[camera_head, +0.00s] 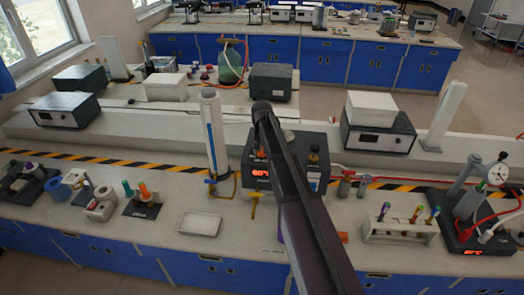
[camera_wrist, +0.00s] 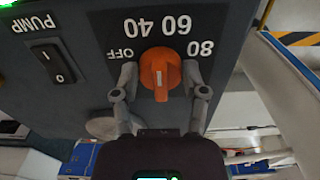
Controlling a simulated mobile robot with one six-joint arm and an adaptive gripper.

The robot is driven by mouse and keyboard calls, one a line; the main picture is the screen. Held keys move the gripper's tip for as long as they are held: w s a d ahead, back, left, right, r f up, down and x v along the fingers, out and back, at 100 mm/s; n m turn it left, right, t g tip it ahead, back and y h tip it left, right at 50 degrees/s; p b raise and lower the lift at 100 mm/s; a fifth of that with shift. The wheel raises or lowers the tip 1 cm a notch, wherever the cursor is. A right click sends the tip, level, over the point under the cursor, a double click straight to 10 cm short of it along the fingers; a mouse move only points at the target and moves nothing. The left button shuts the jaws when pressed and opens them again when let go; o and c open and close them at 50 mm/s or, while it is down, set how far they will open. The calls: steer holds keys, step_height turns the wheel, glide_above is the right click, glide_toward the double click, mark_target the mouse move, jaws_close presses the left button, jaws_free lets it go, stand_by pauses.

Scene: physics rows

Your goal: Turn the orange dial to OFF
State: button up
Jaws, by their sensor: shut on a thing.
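The orange dial (camera_wrist: 160,66) is on the dark panel of a device, and the wrist view shows it upside down. Markings OFF, 40, 60 and 80 surround it, with OFF at its left in this view. A pale mark runs up and down on the dial's face; which end is the pointer I cannot tell for sure. My gripper (camera_wrist: 160,78) has a finger on each side of the dial and is shut on it. In the head view my arm crosses the dark device (camera_head: 314,180), hiding the dial and my gripper.
A PUMP rocker switch (camera_wrist: 51,62) is on the same panel. A white cylinder (camera_head: 213,130) stands left of the device. A white tray (camera_head: 199,225) lies in front, and a test-tube rack (camera_head: 400,231) stands to the right.

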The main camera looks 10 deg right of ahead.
steer(key=n, duration=0.7)
steer(key=shift+s+d, duration=0.15)
steer(key=n, duration=0.6)
steer(key=shift+d, duration=0.1)
steer(key=shift+f+n, duration=0.1)
steer(key=shift+n, duration=0.3)
steer(key=o, duration=1.2)
steer(key=shift+c, duration=0.2)
steer(key=shift+w+m, duration=0.2)
steer(key=shift+m, duration=0.2)
